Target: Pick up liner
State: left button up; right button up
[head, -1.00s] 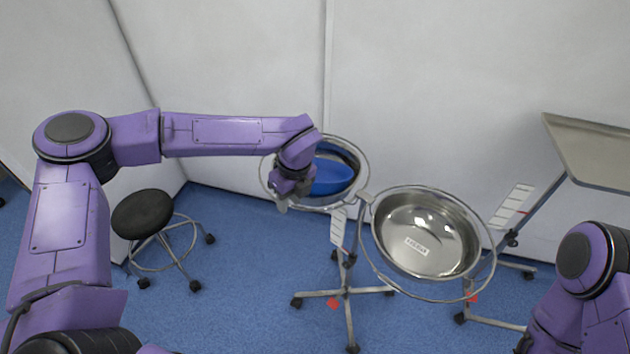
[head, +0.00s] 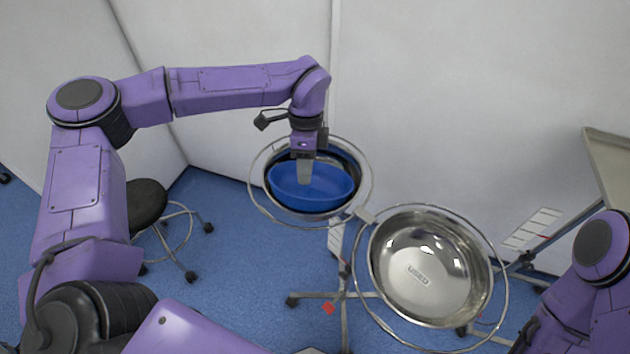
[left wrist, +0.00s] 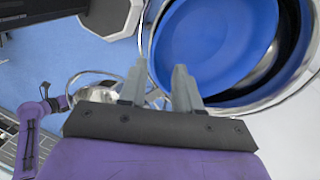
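The liner is a blue bowl (head: 330,190) sitting in the left steel basin on a ring stand. It also shows in the left wrist view (left wrist: 215,40). My left gripper (head: 304,180) points down over the liner, its fingers in front of the liner's inside in the head view. In the left wrist view, the two fingers (left wrist: 158,80) are apart, with one overlapping the liner's near edge and the other outside it. Nothing is clamped between them. Whether a finger touches the liner I cannot tell. My right gripper is out of view; only part of that arm shows.
A second steel basin (head: 425,268) marked "USED" sits in a ring to the right of the liner. A round black stool (head: 147,203) stands at the left. A metal tray stand (head: 612,165) is at the right edge. White walls close off the back.

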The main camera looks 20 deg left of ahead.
aim_at(308, 199)
pick_arm(q)
jog(key=p+x, duration=0.1)
jog(key=x, duration=0.2)
jog(key=p+x, duration=0.1)
jog(key=x, duration=0.2)
jog(key=p+x, duration=0.1)
jog(key=x, duration=0.2)
jog(key=shift+s+d, duration=0.15)
jog(key=shift+d, duration=0.15)
jog(key=shift+f, duration=0.1)
grip_shut()
